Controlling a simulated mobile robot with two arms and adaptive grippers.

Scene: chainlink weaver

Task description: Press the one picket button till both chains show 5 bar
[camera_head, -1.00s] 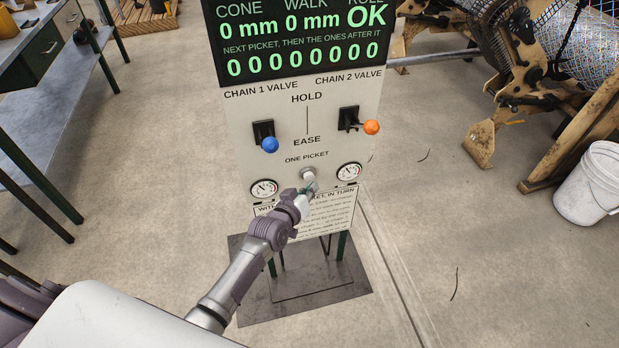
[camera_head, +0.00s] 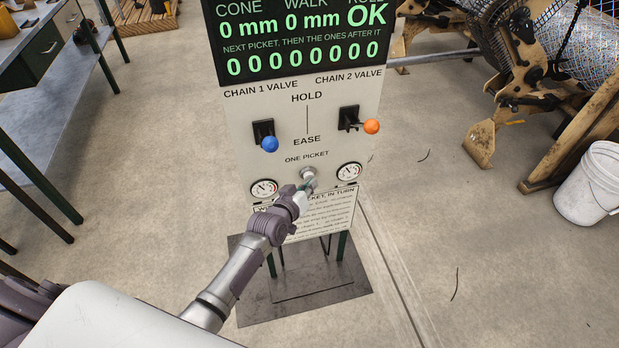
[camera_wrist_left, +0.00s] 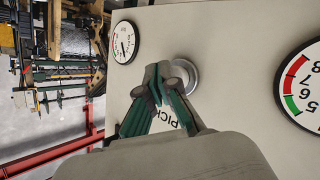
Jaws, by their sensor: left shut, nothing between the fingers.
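The one picket button (camera_head: 308,173) is a round silver-grey button on the pale control panel (camera_head: 262,100), below the words ONE PICKET. My left gripper (camera_head: 306,186) is shut and empty, its tips at the lower edge of the button in the head view. In the left wrist view the shut fingertips (camera_wrist_left: 166,72) overlap the button (camera_wrist_left: 184,76); I cannot tell whether they touch it. The left dial (camera_head: 264,189) and right dial (camera_head: 349,172) flank the button. Their needles are too small to read surely. My right gripper is not in view.
A blue-knobbed lever (camera_head: 269,144) and an orange-knobbed lever (camera_head: 371,127) stick out above the button. The display (camera_head: 300,45) reads 0 mm, 0 mm, OK and a row of zeros. A white bucket (camera_head: 588,183) stands at the right. The floor around is mostly clear.

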